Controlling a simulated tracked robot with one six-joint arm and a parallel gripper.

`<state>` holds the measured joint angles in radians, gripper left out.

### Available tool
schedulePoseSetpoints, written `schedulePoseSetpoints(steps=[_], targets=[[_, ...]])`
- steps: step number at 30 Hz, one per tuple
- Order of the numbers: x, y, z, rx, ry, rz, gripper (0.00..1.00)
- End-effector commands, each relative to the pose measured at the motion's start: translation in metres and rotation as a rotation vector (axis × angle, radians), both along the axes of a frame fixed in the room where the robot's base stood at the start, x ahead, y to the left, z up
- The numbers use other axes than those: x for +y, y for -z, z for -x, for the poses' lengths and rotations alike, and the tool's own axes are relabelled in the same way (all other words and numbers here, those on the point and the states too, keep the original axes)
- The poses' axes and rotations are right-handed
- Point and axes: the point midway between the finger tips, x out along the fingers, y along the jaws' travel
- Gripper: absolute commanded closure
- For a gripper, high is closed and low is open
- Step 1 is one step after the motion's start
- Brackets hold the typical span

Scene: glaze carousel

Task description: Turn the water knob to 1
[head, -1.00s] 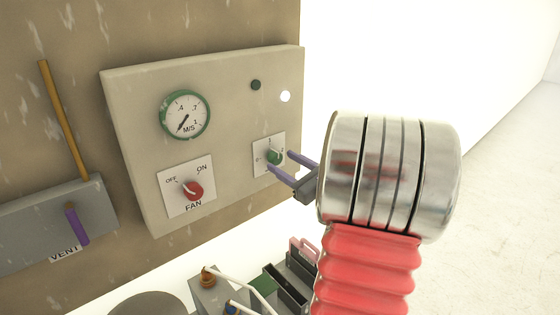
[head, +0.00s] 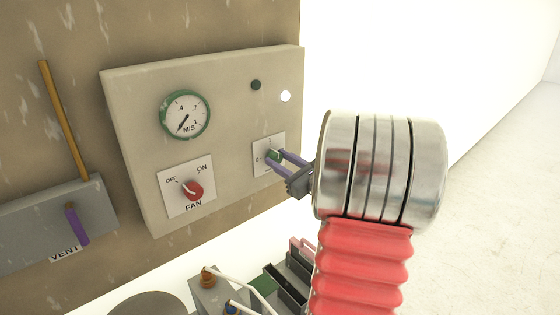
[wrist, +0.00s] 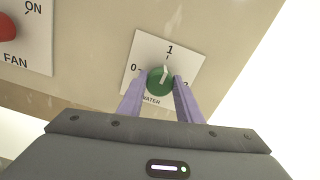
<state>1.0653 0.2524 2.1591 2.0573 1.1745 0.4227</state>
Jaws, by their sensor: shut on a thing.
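The water knob (wrist: 158,84) is green with a white pointer, on a white plate (wrist: 180,57) marked 0, 1 and 2 with the word WATER below. In the wrist view its pointer aims up, close to the 1 and slightly to its left or right; exact alignment is hard to tell. My gripper (wrist: 160,90) has purple fingers on either side of the knob, shut on it. In the head view the fingers (head: 277,159) reach the knob from the right and partly cover it and its plate.
Left of the water plate is the red fan knob (head: 193,190), its pointer toward OFF. Above are a round gauge (head: 185,114), a dark button (head: 256,85) and a lit white lamp (head: 285,96). A purple vent lever (head: 76,224) is at far left. Boxes and cables lie below the panel.

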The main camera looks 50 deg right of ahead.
Motion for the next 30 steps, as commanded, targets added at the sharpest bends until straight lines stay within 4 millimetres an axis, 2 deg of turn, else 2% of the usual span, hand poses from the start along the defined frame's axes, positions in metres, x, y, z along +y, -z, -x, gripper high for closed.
schedulePoseSetpoints(steps=[5, 20, 21, 28, 30], targets=[[0.0001, 0.0000, 0.0001, 0.000, 0.000, 0.000, 0.91], [0.0005, 0.0001, 0.0000, 0.006, -0.001, 0.054, 0.91], [0.0005, 0.0001, 0.0000, 0.006, -0.001, 0.054, 0.67], [0.0004, 0.0001, 0.0001, 0.006, 0.000, 0.054, 0.51], [0.0003, 0.0001, 0.0001, 0.006, 0.000, 0.054, 0.50]])
